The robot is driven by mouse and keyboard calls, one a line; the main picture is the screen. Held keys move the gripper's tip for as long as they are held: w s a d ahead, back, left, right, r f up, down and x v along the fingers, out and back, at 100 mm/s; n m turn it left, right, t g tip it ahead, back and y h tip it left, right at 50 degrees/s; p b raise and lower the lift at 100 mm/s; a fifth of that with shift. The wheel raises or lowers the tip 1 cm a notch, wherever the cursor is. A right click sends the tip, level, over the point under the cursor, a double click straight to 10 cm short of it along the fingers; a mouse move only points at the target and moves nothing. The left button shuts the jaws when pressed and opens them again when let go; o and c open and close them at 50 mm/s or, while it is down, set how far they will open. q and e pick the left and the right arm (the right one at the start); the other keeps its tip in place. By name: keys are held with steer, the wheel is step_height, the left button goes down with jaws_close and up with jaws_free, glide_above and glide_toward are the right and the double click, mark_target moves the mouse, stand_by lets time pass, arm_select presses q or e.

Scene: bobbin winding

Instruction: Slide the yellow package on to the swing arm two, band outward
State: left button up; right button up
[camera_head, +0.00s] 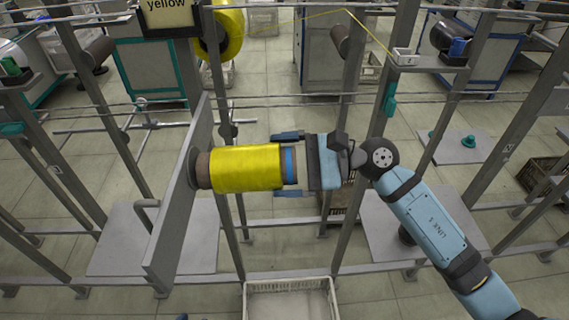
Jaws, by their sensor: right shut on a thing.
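The yellow package (245,167) lies level in the middle of the camera_head view. Its blue band (289,166) is at the right end, facing away from the grey plate. My right gripper (292,165) is shut on this banded end, with one finger above and one below. The package's brown left end meets a dark round disc (194,168) on the long grey plate (176,220), which looks like the swing arm. I cannot tell how far the package sits on any holder there, as the contact is hidden. My left gripper is out of view.
A sign reading "yellow" (168,17) hangs at the top left, near another yellow package (229,32). Grey frame posts stand around the plate. A white crate (290,285) is on the floor below. A yellow thread (305,18) runs across the top.

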steer(key=shift+f, duration=0.15)
steer(key=shift+f+b, duration=0.2)
steer(key=shift+b, duration=0.25)
stand_by(0.3)
steer(key=o, duration=1)
steer(key=shift+f, duration=0.1)
